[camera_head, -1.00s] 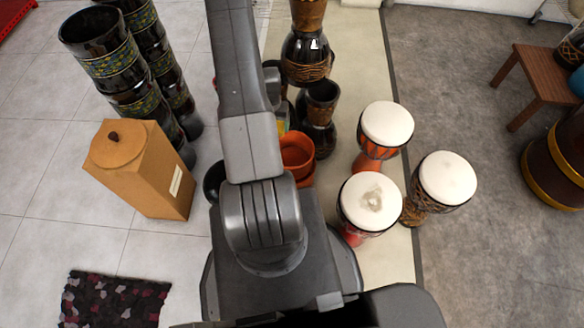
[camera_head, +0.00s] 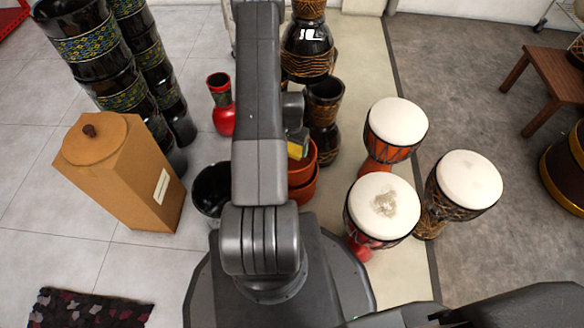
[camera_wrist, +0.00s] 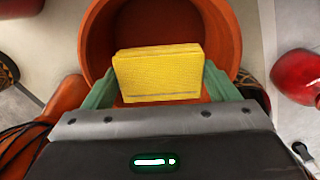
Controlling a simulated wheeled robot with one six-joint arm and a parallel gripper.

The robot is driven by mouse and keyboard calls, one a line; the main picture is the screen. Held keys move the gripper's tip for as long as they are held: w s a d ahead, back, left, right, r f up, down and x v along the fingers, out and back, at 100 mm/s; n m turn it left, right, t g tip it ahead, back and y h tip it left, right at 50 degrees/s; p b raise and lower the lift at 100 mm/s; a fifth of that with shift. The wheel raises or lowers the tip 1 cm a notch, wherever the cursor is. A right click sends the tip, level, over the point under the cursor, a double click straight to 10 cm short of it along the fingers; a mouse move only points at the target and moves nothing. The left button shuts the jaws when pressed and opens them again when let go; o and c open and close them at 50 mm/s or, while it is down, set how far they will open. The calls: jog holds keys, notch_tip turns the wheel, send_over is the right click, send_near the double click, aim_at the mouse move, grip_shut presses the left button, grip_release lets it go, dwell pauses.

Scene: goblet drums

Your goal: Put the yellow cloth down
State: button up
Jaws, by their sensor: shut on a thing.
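The yellow cloth (camera_wrist: 158,72) is a folded, block-like pad. It sits between the two green fingers of my gripper (camera_wrist: 160,82), which is shut on it. In the wrist view, the cloth appears in front of the open mouth of an orange-red pot (camera_wrist: 228,32). I cannot tell its height above the pot. In the head view, a small part of the cloth (camera_head: 296,150) shows beside my arm, near the rim of the orange pots (camera_head: 303,180). My arm hides most of the gripper there.
A black pot (camera_head: 211,188) and a red vase (camera_head: 222,112) stand left of my arm. Dark goblet drums (camera_head: 324,105) stand behind the orange pots. White-topped drums (camera_head: 384,205) stand to the right. A tan box (camera_head: 125,175) and open tiled floor lie left.

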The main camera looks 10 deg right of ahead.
notch_tip(320, 180, down, 10)
jog(key=b, duration=0.3)
jog(key=shift+r, duration=0.25)
jog(key=shift+f, duration=0.2)
jog(key=o, duration=0.9)
jog(key=shift+r, duration=0.15)
notch_tip(320, 180, up, 12)
jog(key=p, duration=0.4)
jog(key=shift+r, duration=0.1)
